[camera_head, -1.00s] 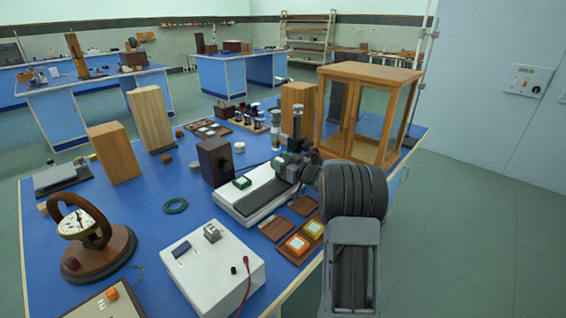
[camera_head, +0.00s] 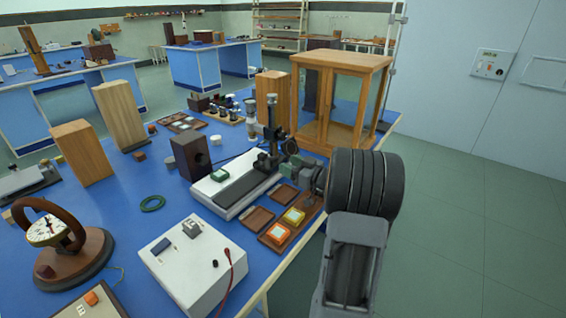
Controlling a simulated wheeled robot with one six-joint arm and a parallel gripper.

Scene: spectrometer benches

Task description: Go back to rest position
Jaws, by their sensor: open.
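My gripper (camera_head: 287,169) shows small and partly hidden at the end of my dark grey arm, in the middle of the head view. It is open, and I see nothing held in it. It is over the right end of a white instrument (camera_head: 212,192) with a dark rail and an upright dark column (camera_head: 271,130). A small green block (camera_head: 219,175) sits on the instrument's left part, apart from my gripper. My thick wrist joint hides part of the bench edge.
A wooden tray (camera_head: 262,238) with orange and yellow squares lies in front of the instrument. A glass-fronted wooden case (camera_head: 341,62) stands behind my arm. A white box (camera_head: 192,262) with a red lead is at the front. The floor (camera_head: 470,220) on the right is clear.

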